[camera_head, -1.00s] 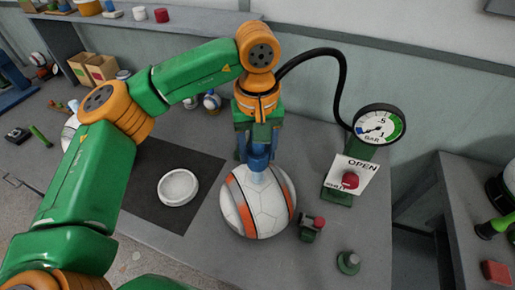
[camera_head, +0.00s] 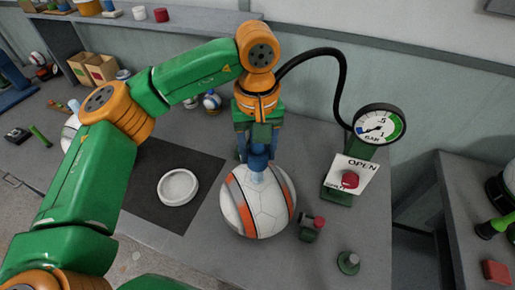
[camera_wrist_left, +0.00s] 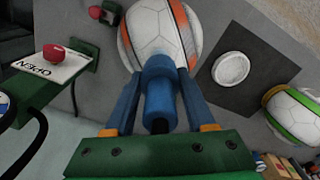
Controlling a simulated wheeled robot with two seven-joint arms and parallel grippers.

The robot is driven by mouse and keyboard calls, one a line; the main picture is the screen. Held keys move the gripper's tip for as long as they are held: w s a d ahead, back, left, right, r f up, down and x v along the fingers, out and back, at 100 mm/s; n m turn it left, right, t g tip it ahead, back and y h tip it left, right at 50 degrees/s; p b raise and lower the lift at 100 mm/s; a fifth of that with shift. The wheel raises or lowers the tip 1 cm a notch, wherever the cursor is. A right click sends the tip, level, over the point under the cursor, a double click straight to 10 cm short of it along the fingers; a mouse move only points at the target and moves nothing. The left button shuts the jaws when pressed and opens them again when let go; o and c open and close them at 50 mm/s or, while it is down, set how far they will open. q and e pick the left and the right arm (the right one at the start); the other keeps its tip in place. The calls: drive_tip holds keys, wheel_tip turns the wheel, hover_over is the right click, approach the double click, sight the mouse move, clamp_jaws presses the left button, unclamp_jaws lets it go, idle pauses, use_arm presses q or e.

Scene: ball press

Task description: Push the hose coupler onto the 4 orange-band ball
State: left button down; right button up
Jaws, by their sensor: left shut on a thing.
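The white ball with orange bands (camera_head: 262,212) sits on the grey bench, right of the dark mat, and also shows in the left wrist view (camera_wrist_left: 158,32). My left gripper (camera_head: 258,150) is above the ball, pointing down, shut on the blue hose coupler (camera_wrist_left: 159,88). The coupler (camera_head: 258,165) is at the top of the ball, with a pale lower end over the ball's surface. I cannot tell whether it is fully seated. The black hose (camera_head: 340,75) arches from behind the gripper to the gauge. My right gripper is not in view.
A pressure gauge (camera_head: 379,125) stands right of the ball, with an OPEN plate and red knob (camera_head: 350,179) below it. A small red-tipped green fitting (camera_head: 312,228) is close beside the ball. A white ring dish (camera_head: 178,187) lies on the dark mat (camera_head: 150,205).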

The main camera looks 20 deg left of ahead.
sight(257, 163)
use_arm(q)
drive_tip(key=shift+f+b, duration=1.75)
drive_tip(key=shift+f, duration=0.35)
drive_tip(key=shift+c, duration=0.8)
unclamp_jaws()
wheel_tip(257, 163, up, 7)
drive_tip(key=shift+s+r, duration=0.1)
